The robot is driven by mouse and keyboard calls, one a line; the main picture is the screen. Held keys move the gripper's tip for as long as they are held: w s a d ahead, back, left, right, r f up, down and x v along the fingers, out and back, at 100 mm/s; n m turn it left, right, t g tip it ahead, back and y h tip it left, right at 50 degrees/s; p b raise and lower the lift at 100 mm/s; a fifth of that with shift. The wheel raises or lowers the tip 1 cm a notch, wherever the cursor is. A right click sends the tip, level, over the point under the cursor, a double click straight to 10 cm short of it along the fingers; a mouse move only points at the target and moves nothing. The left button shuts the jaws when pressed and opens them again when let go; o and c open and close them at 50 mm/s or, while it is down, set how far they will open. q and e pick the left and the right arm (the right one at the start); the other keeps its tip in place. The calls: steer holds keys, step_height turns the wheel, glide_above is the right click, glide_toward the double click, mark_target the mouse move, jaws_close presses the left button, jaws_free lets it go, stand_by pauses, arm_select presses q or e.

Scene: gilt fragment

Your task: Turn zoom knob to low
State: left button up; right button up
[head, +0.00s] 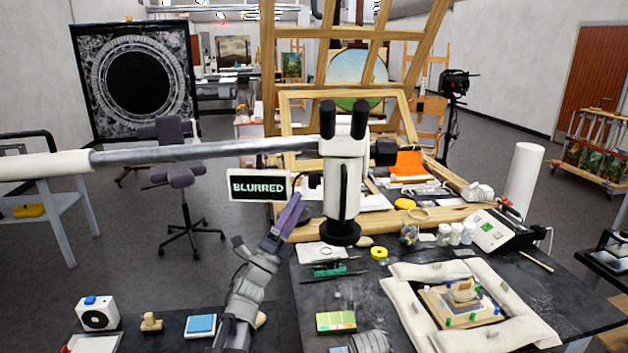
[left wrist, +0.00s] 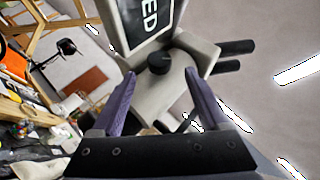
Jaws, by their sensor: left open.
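The white microscope (head: 343,175) with two black eyepieces hangs from a long metal arm over the dark workbench. A sign (head: 259,186) reading BLURRED is at its left side. In the left wrist view a round black knob (left wrist: 160,63) sticks out of the white microscope body (left wrist: 178,85). My left gripper (head: 293,207) is raised at the microscope's left side, below the sign. It is open; in the wrist view its purple fingers (left wrist: 160,90) stand on either side of the knob, apart from it. The knob's setting marks cannot be read. My right gripper does not show.
A fragment in a padded frame (head: 405,310) lies on the bench at the right. Jars (head: 443,234), a yellow tape roll (head: 379,252) and small tools lie below the microscope. A large wooden easel frame (head: 286,110) stands behind. The microscope's metal arm (head: 200,153) crosses the left side.

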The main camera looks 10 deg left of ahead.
mark_target(312, 181)
arm_select(q)
steer(key=p+x, duration=0.4)
steer(key=x, duration=0.3)
steer(key=shift+a, duration=0.1)
steer(key=shift+w+d+r+p, duration=0.25)
steer(key=shift+w+p, duration=0.1)
steer(key=shift+p, duration=0.15)
steer(key=shift+f, duration=0.1)
steer(key=shift+c, duration=0.3)
jaws_close()
